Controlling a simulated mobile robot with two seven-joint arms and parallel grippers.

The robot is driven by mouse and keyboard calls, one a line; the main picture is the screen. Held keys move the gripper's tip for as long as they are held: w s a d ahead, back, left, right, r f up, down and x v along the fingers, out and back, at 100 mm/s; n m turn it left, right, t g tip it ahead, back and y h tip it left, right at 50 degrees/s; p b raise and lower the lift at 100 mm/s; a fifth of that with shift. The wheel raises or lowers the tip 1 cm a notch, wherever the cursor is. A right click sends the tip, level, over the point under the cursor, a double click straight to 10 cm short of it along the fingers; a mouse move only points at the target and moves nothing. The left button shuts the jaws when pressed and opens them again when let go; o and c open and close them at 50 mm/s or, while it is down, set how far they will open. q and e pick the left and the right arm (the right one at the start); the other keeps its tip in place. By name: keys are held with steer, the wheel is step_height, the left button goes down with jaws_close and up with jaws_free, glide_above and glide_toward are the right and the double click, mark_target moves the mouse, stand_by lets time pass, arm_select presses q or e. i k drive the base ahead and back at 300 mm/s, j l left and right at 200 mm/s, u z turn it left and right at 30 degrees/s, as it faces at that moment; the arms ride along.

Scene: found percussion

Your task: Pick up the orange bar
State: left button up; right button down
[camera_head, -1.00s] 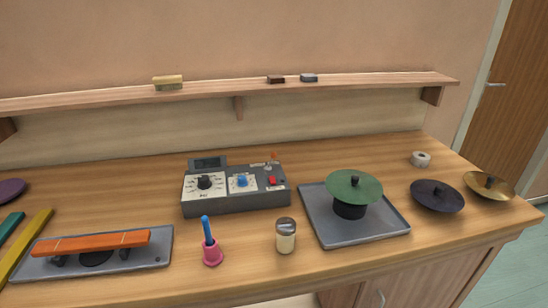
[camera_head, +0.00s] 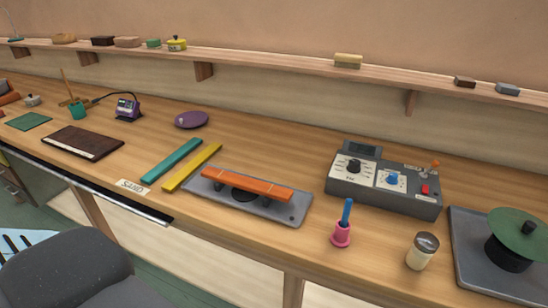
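The orange bar (camera_head: 246,184) lies across supports on a grey metal tray (camera_head: 290,209), near the middle of the wooden bench. Two thin light bands cross the bar near its ends. A dark round shape shows on the tray under the bar. A yellow bar (camera_head: 193,167) and a teal bar (camera_head: 171,160) lie flat on the bench to the left of the tray. Neither of my grippers shows in this view.
A grey control box (camera_head: 385,182), a pink-based stick with a blue handle (camera_head: 342,228) and a shaker jar (camera_head: 422,251) stand right of the tray. A wall shelf (camera_head: 270,60) runs behind. A grey chair (camera_head: 70,270) stands at front left.

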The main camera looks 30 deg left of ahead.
mark_target(282, 194)
steer(key=u, duration=1.2)
